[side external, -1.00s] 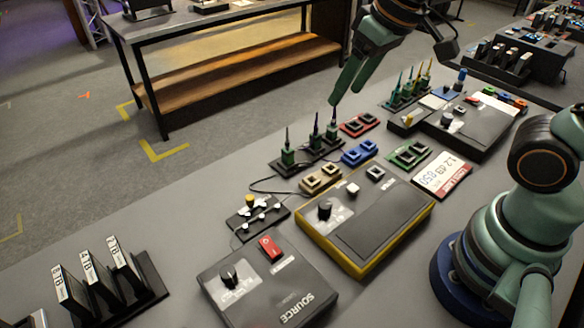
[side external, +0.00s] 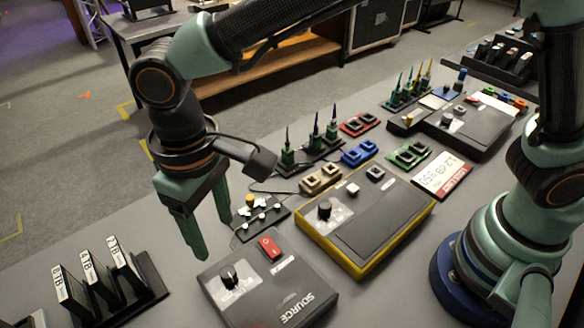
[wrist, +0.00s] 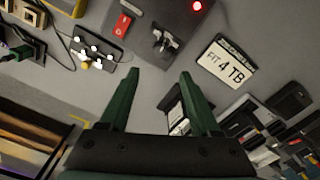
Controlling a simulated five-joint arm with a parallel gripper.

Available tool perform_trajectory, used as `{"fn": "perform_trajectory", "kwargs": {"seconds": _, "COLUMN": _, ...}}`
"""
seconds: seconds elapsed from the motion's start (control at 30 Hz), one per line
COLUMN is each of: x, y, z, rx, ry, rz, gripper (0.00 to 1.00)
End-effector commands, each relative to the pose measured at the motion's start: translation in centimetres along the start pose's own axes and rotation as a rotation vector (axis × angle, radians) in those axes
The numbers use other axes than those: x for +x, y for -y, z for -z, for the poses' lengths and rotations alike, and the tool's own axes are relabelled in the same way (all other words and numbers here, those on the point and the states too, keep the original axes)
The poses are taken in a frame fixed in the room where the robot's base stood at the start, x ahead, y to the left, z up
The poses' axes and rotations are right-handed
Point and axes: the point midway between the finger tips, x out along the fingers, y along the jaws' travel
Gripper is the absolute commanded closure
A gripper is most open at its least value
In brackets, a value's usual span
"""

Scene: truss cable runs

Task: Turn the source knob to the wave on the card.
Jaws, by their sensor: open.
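The dark source box (side external: 270,290), lettered SOURCE, sits at the front of the bench. Its black knob (side external: 229,275) stands on a pale dial patch beside a red rocker switch (side external: 269,247). The knob's scale is too small to read. The wrist view shows the knob (wrist: 163,40) and a lit red lamp (wrist: 197,6). A white card (side external: 443,174) with a red strip lies at the right; its small print seems to include 850. My gripper (side external: 214,238) is open and empty, pointing down above and behind the source box, apart from the knob.
A yellow-edged meter box (side external: 385,235) stands right of the source. A small board with white pegs (side external: 262,216) lies behind it. A rack of drives (side external: 105,280) stands left. The wrist view shows a FIT 4 TB card (wrist: 224,65). Bare bench lies between rack and source.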

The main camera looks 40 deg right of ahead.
Motion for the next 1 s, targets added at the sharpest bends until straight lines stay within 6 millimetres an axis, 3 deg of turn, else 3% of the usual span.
{"fn": "perform_trajectory", "kwargs": {"seconds": 0.4, "x": 7.5, "y": -0.1, "z": -0.1, "rx": 0.001, "ry": 0.005, "rz": -0.002, "gripper": 0.36}}
{"fn": "perform_trajectory", "kwargs": {"seconds": 0.6, "x": 10.2, "y": -0.1, "z": -0.1, "rx": 0.001, "ry": 0.003, "rz": -0.001, "gripper": 0.36}}
{"fn": "perform_trajectory", "kwargs": {"seconds": 1.0, "x": 11.3, "y": -0.1, "z": 0.0, "rx": 0.001, "ry": -0.001, "rz": 0.000, "gripper": 0.36}}
